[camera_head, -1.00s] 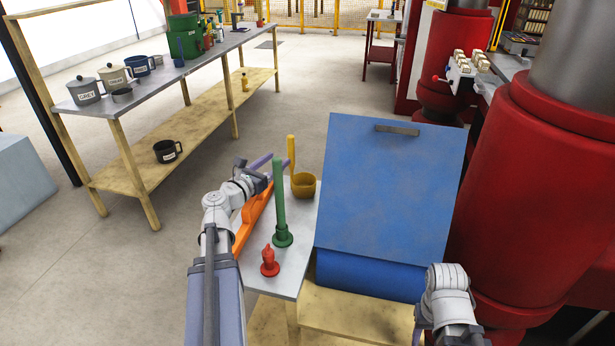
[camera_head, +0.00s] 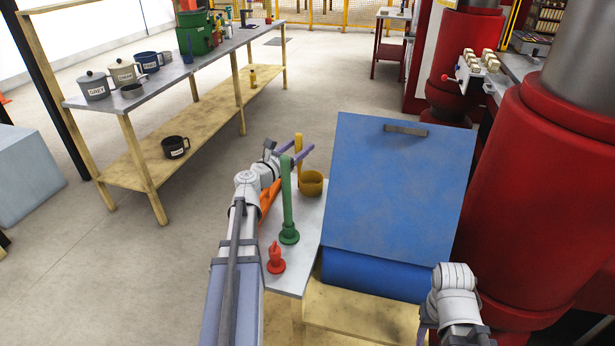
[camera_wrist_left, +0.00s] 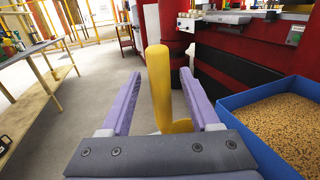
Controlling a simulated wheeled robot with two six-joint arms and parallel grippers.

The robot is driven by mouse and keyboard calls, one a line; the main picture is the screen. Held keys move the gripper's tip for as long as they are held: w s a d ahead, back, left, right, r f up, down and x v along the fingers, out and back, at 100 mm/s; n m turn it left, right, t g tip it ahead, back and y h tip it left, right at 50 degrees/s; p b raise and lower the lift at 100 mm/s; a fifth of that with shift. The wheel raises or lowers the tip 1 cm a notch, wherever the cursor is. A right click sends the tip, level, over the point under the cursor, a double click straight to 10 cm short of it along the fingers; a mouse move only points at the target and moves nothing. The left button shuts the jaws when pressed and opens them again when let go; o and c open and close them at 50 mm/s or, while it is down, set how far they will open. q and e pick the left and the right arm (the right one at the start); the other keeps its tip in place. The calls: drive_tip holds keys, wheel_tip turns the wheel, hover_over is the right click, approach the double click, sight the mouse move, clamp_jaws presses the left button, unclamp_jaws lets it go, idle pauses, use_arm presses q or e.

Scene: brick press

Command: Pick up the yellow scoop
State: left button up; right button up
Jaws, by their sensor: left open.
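The yellow scoop (camera_head: 311,183) stands on the small grey side table (camera_head: 306,222) with its handle upright. My left gripper (camera_head: 297,152) is open at the handle, its purple fingers pointing toward it. In the left wrist view the scoop's handle (camera_wrist_left: 160,85) stands between the two open fingers (camera_wrist_left: 157,100), with a visible gap on each side. The scoop's bowl is mostly hidden there by the gripper body. My right gripper's fingers are cut off at the bottom of the head view.
A green stick on a base (camera_head: 289,215), a red piece (camera_head: 276,258) and an orange object (camera_head: 268,194) stand close to my left arm. A long shelf table (camera_head: 190,78) stands left.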

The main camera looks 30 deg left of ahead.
use_arm(q)
clamp_jaws()
idle(0.4)
idle(0.4)
wheel_tip(320, 180, up, 10)
drive_tip(key=p, duration=1)
use_arm(e)
wheel_tip(320, 180, up, 10)
